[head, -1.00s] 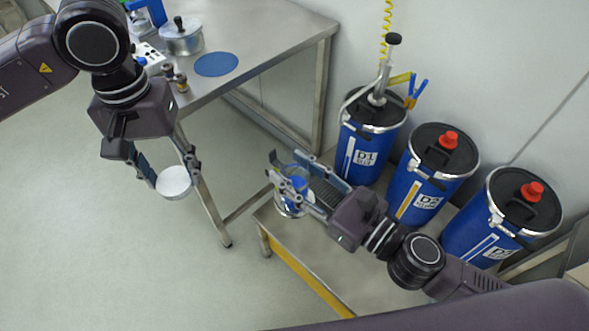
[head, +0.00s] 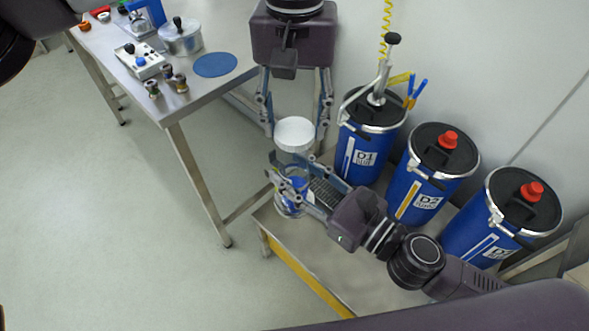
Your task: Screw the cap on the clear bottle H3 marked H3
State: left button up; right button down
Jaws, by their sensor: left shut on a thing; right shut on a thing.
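A white round cap (head: 295,133) is held between the fingers of my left gripper (head: 296,125), which points down from above. The clear bottle H3 (head: 293,160) stands upright directly below the cap, with blue showing in its lower part. My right gripper (head: 289,186) is shut around the bottle from the right, near the corner of the low steel table. The cap is over the bottle's top; from this angle I cannot tell whether it touches the rim. The bottle's marking is not readable, and the gripper fingers hide part of the bottle.
A steel bench (head: 240,45) at upper left carries a pot (head: 181,38), a control box (head: 139,62), a blue disc (head: 215,65) and small parts.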

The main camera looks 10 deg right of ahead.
aim_at(291, 181)
pick_arm(q)
jog(key=shift+f, duration=0.15)
jog(key=shift+f, duration=1.9)
jog(key=shift+f, duration=0.85)
jog(key=shift+f, duration=0.6)
jog(key=m, duration=0.4)
jog(key=shift+s+m, duration=0.1)
jog(key=shift+m, duration=0.2)
jog(key=m, duration=0.5)
jog(key=shift+d+m, duration=0.1)
jog(key=shift+m, duration=0.3)
